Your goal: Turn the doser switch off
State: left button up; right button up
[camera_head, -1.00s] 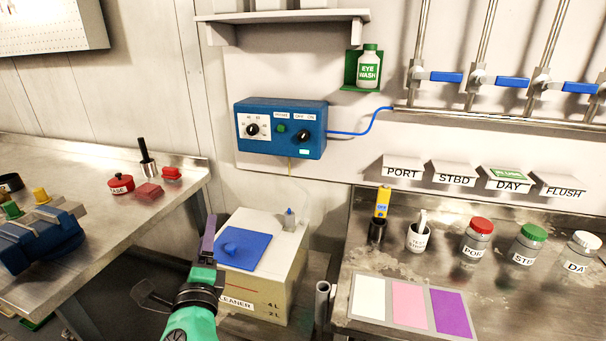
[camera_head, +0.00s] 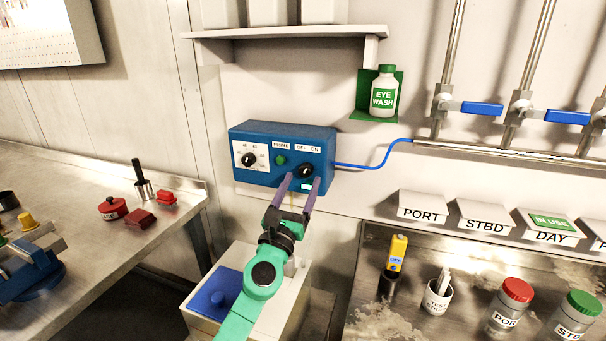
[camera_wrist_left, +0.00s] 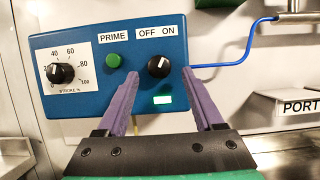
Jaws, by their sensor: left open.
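The doser is a blue box (camera_head: 262,166) on the wall, with a blue hose leaving its right side. Its black OFF/ON switch knob (camera_head: 306,171) is at the right of the front face; it also shows in the left wrist view (camera_wrist_left: 158,67). The knob's white mark appears to point up and right, toward ON. A small pale green light (camera_wrist_left: 163,100) glows below it. My left gripper (camera_head: 304,181) is open and empty, its purple fingers pointing at the knob from below, one to each side. Whether they touch the box is unclear. My right gripper is out of view.
A stroke dial (camera_wrist_left: 63,74) and a green PRIME button (camera_wrist_left: 113,61) sit left of the switch. An eye wash bottle (camera_head: 384,95) stands on a green bracket at upper right. A tank with a blue lid (camera_head: 213,297) is below. A shelf (camera_head: 290,32) is above.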

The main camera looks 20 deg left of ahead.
pick_arm(q)
jog(key=shift+w+r, duration=0.35)
jog(key=shift+w, duration=0.15)
jog(key=shift+w+r, duration=0.1)
jog(key=shift+w, duration=0.15)
jog(key=shift+c, duration=0.6)
grip_shut()
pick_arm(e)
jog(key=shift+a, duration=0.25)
